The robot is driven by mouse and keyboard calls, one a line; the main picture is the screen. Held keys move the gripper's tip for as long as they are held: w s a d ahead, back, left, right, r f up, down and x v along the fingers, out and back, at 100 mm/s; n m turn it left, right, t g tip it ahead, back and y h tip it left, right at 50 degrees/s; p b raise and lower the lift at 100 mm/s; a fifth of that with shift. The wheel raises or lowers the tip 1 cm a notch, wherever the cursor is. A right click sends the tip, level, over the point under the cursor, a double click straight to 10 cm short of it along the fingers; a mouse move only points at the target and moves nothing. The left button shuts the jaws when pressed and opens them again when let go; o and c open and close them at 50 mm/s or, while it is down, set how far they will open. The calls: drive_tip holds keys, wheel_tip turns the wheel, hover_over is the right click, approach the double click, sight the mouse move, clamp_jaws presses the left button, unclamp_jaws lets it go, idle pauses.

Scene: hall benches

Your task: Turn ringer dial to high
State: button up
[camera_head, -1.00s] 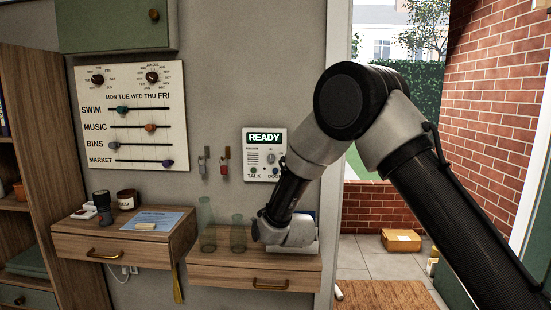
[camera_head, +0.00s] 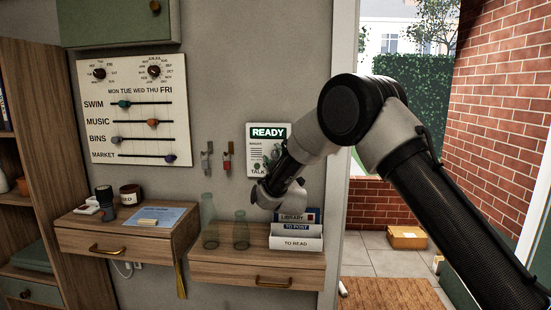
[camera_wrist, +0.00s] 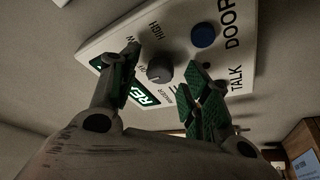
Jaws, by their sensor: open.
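The white intercom panel (camera_head: 284,138) with a green READY sign hangs on the wall left of the doorway. My arm covers its lower right part in the head view. In the wrist view the panel (camera_wrist: 185,28) fills the upper middle, tilted. Its dark round ringer dial (camera_wrist: 160,72) lies between my fingertips in the picture, near the words RINGER and HIGH. I cannot tell clearly where its pointer sits. My gripper (camera_wrist: 164,65) is open, one green-padded finger on each side of the dial; contact is not visible. In the head view my gripper (camera_head: 266,194) is below the panel.
A blue button (camera_wrist: 204,35) by DOOR sits close to the dial. Below the panel a wall shelf (camera_head: 240,264) holds a white letter tray (camera_head: 298,240) and glass bottles (camera_head: 241,230). Key hooks (camera_head: 227,157) hang to the left.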

drive_tip(key=shift+w, duration=0.1)
drive_tip(key=c, duration=1)
